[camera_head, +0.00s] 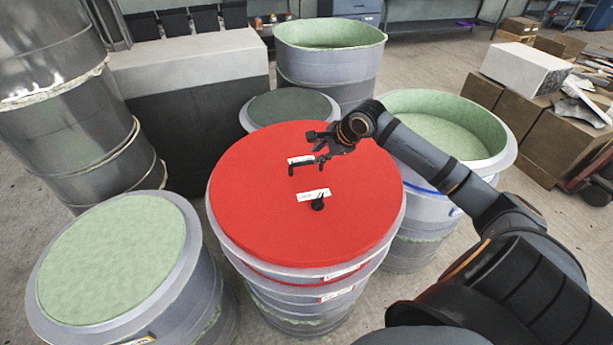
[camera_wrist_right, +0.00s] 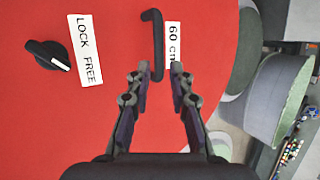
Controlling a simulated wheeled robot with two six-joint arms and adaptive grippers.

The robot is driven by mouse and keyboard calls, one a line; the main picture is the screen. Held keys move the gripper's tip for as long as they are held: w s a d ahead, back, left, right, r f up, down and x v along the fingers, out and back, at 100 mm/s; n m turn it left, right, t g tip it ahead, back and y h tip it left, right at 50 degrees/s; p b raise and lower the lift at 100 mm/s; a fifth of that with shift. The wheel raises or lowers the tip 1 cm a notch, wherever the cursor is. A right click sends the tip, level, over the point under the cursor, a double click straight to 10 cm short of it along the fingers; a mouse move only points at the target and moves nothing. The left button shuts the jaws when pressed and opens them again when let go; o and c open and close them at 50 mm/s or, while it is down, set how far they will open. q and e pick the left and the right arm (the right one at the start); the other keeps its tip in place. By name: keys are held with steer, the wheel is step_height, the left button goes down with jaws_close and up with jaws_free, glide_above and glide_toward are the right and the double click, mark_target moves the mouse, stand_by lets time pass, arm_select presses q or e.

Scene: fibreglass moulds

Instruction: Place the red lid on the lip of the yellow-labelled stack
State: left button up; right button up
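The red lid (camera_head: 255,200) lies flat on top of the middle stack (camera_head: 300,305), which carries red-and-white labels. The lid has a black bar handle (camera_head: 303,162) and a black knob (camera_head: 318,204) beside a "LOCK FREE" label. My right gripper (camera_head: 322,148) is above the lid at the handle. In the right wrist view it (camera_wrist_right: 160,75) is open, with the handle (camera_wrist_right: 155,45) between and just ahead of its fingertips; no grip shows. The front-left stack (camera_head: 115,262) has a pale green top and a small, partly cut-off yellowish label (camera_head: 140,341). My left gripper is not in view.
An open green-lined mould (camera_head: 445,120) stands right of the lid, under my right arm. Another tall mould (camera_head: 330,60) and a low dark-topped one (camera_head: 290,107) stand behind. Metal drums (camera_head: 65,80) rise at the left. Boxes (camera_head: 525,70) are at the right.

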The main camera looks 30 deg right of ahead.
mark_target(306, 162)
steer(key=x, duration=0.9)
steer(key=shift+a+f+p, duration=0.15)
steer(key=shift+a+p, duration=0.05)
steer(key=shift+p, duration=0.2)
steer(key=shift+c, duration=0.2)
jaws_close()
steer(key=shift+w+r, duration=0.1)
steer(key=shift+r, duration=0.1)
